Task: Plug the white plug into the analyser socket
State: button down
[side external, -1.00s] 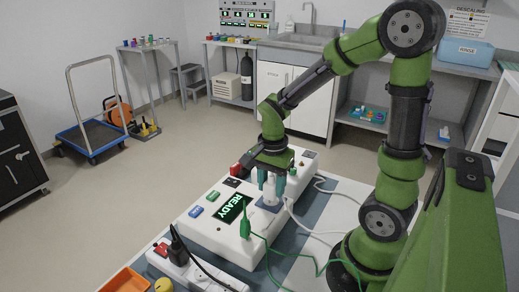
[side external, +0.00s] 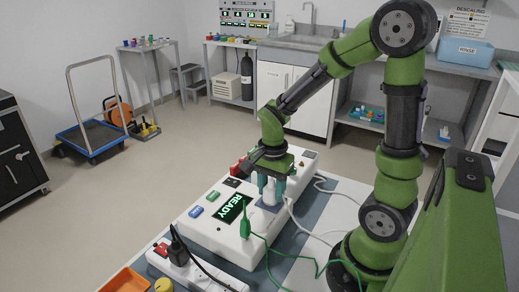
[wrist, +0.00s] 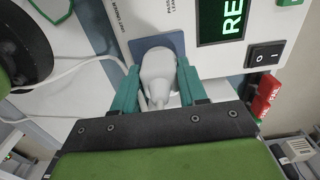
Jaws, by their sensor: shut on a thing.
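My gripper (side external: 269,187) is shut on the white plug (wrist: 158,72), with one teal finger on each side of it. The plug also shows between the fingers in the side external view (side external: 269,190). The plug is at the dark blue socket plate (wrist: 178,42) on the white analyser (side external: 215,240). The plate also shows under the gripper in the side external view (side external: 268,206). The plug's front end lies against or very close to the plate; its pins and the socket holes are hidden, so I cannot tell how deep it sits.
The analyser's green READY display (side external: 230,208) is beside the plate. A green plug with a cable (side external: 245,228) stands at the analyser's near edge. A white power strip (side external: 195,272) holds a black plug (side external: 178,247). An orange tray (side external: 126,281) lies at the front left.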

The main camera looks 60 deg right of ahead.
jog(key=c, duration=0.5)
grip_release()
